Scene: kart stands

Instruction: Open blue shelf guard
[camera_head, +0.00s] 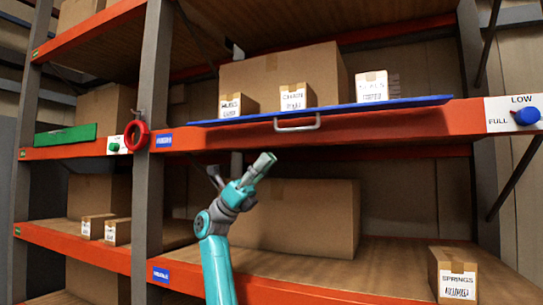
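The blue shelf guard (380,105) is a long thin panel along the front edge of the upper middle shelf. It looks nearly flat, seen almost edge-on and slightly tilted in the picture. A pale metal bar handle (297,127) hangs at its front, over the orange beam. My gripper (262,163) is below and left of the handle, apart from it, in front of the opening between the shelves. Its fingers are small and seen at an angle, so I cannot tell whether they are open. Nothing is visibly held.
Three labelled small boxes (296,97) and a big carton (272,72) stand behind the guard. A green guard (65,136) and red ring (137,136) are at left. A blue knob (526,116) sits at right. A springs box (454,274) stands on the lower shelf.

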